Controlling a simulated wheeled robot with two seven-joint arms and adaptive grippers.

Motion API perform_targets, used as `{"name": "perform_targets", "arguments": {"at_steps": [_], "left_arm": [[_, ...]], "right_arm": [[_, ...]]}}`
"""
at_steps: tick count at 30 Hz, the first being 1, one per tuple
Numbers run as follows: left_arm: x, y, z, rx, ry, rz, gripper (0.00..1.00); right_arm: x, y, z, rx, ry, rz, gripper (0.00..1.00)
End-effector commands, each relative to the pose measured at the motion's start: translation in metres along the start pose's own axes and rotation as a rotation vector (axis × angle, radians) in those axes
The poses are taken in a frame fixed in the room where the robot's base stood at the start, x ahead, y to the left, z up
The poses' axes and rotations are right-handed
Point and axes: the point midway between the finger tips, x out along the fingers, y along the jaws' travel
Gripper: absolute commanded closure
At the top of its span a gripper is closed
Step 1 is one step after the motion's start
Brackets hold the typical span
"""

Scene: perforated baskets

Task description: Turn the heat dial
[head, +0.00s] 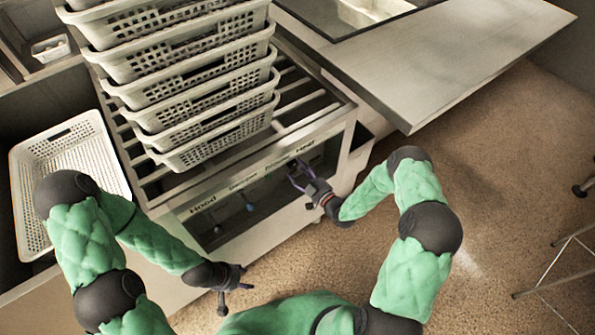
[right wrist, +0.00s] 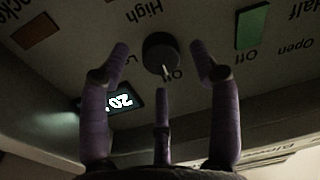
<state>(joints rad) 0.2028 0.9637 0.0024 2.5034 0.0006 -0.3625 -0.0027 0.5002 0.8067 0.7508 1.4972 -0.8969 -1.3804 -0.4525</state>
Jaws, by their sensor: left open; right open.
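The heat dial (right wrist: 161,53) is a dark round knob with a light pointer mark in the right wrist view, among upside-down "High" and "Off" labels. In the head view, my right gripper (head: 301,178) is at the panel below the word "Heat" and hides the dial. Its purple fingers are open in the right wrist view, one on each side of the dial with visible gaps; a third finger is below it. My left gripper (head: 230,291) is open and empty in front of the unit, away from the panel.
A lit display (right wrist: 121,102) reads about "20", partly hidden by a finger. A green switch (right wrist: 252,27) and a brown switch (right wrist: 35,31) flank the dial. Stacked perforated baskets (head: 190,75) stand on the slatted rack above. Another basket (head: 60,150) is at left.

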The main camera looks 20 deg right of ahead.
Motion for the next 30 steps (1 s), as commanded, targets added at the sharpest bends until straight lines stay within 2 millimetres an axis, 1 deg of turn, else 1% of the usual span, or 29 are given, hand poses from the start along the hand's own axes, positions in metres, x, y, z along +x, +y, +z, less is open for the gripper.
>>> {"name": "perform_targets", "arguments": {"at_steps": [1, 3, 6, 14, 15, 17, 18, 20, 21, 30], "left_arm": [[0.003, -0.001, 0.000, 0.000, 0.000, 0.000, 0.48], [0.004, -0.001, 0.000, 0.000, 0.000, 0.000, 0.48], [0.005, -0.002, 0.000, 0.000, 0.000, 0.000, 0.48], [0.004, -0.002, 0.000, 0.000, 0.000, 0.000, 0.48], [0.004, -0.002, 0.000, 0.000, 0.000, 0.000, 0.48], [0.004, -0.002, 0.000, 0.000, 0.000, 0.000, 0.48], [0.004, -0.002, 0.000, 0.000, 0.000, 0.000, 0.48], [0.004, -0.002, 0.000, 0.000, 0.000, 0.000, 0.48], [0.004, -0.002, 0.000, 0.000, 0.000, 0.000, 0.48], [0.004, -0.002, 0.000, 0.000, 0.000, 0.000, 0.48]], "right_arm": [[0.005, -0.001, 0.001, -0.001, 0.001, -0.002, 0.38], [0.010, -0.001, 0.001, 0.000, 0.000, -0.002, 0.38], [0.014, 0.000, 0.000, 0.001, 0.000, 0.000, 0.38], [0.015, 0.000, 0.000, 0.001, -0.001, 0.000, 0.38], [0.015, 0.000, 0.000, 0.001, -0.001, 0.000, 0.43], [0.015, 0.000, 0.000, 0.001, -0.001, 0.000, 0.60], [0.015, 0.000, 0.000, 0.001, -0.001, 0.000, 0.72], [0.015, 0.000, 0.000, 0.001, -0.001, 0.000, 0.88], [0.015, 0.000, 0.000, 0.001, -0.001, 0.000, 0.94], [0.015, 0.000, 0.000, 0.024, 0.000, 0.000, 0.94]]}}
